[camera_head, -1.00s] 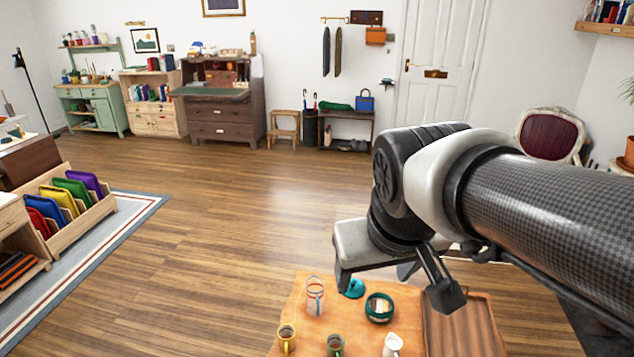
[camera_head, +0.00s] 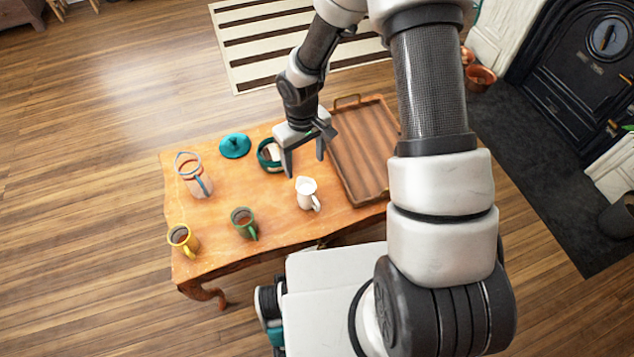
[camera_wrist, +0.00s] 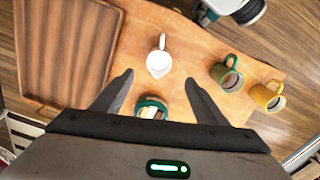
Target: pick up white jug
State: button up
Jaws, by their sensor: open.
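The white jug (camera_head: 307,193) stands upright on the wooden table (camera_head: 222,215), near its front edge, with its handle toward the lower right. It also shows in the wrist view (camera_wrist: 158,62), ahead of my fingertips and between their lines. My gripper (camera_head: 304,168) is open and empty, over the table just behind the jug and apart from it. Its two spread fingers (camera_wrist: 158,82) show in the wrist view. How high it is above the table I cannot tell exactly.
A wooden tray (camera_head: 378,190) lies right of the jug. A teal round container (camera_head: 264,157) sits partly behind my gripper. Left are a teal lid (camera_head: 235,146), a glass pitcher (camera_head: 190,178), a green mug (camera_head: 242,221) and a yellow mug (camera_head: 181,238). Bare tabletop lies between the jug and green mug.

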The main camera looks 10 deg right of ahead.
aim_at(308, 195)
notch_tip(308, 195, down, 12)
jog(key=b, duration=0.3)
jog(key=shift+s+f, duration=0.1)
jog(key=f+b, duration=0.1)
jog(key=f, duration=0.1)
jog(key=f+b, duration=0.1)
jog(key=f, duration=0.2)
jog(key=shift+s+d+f, duration=0.15)
jog(key=shift+d, duration=0.05)
jog(key=c, duration=1.3)
jog(key=shift+c, duration=0.5)
jog(key=shift+r, duration=0.2)
